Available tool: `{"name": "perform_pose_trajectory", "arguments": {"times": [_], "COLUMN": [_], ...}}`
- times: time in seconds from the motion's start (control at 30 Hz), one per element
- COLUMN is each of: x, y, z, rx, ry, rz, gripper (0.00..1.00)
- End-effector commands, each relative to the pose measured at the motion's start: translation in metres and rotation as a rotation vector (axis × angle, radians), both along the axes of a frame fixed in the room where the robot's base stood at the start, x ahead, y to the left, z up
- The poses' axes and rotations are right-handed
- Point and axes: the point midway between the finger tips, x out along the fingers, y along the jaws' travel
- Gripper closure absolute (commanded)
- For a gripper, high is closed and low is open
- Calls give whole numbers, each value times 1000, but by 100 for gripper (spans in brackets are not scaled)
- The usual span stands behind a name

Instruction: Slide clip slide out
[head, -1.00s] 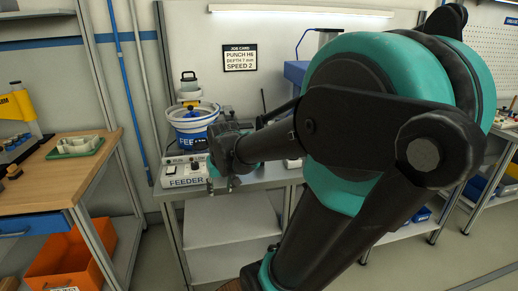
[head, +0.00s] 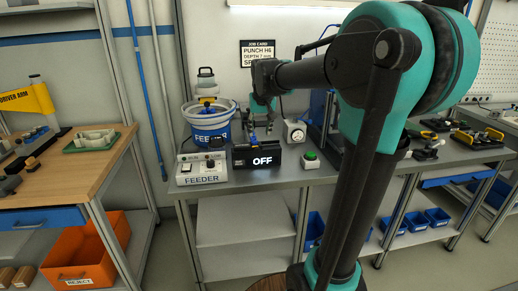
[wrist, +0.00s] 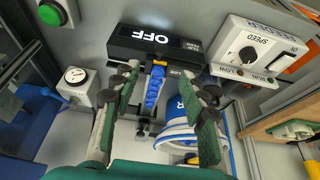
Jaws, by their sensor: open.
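A black box (head: 262,157) lit with "OFF" stands on the metal bench in the head view; it also shows, upside down, at the top of the wrist view (wrist: 155,40). A blue ribbed strip with a yellow end (wrist: 155,88) runs from the box in the wrist view; I take it for the clip slide. Only a bit of blue shows behind the box in the head view. My gripper (head: 262,118) hangs above and behind the box. In the wrist view its fingers (wrist: 160,80) are spread, one on each side of the strip, apparently empty. Contact cannot be told.
The feeder bowl (head: 207,125) and its control box (head: 201,170) stand close to the left. A white dial unit (head: 294,131) and a green button (head: 311,160) are to the right. Bare bench top lies in front of the box. An orange reject bin (head: 80,262) sits low left.

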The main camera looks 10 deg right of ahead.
Motion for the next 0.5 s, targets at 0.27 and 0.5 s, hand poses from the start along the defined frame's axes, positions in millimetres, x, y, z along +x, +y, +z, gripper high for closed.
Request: {"name": "perform_pose_trajectory", "arguments": {"times": [0.27, 0.5], "x": [22, 37], "y": [0, 0], "z": [-52, -87], "rx": [0, 0], "ry": [0, 0], "rz": [0, 0], "gripper": [57, 57]}}
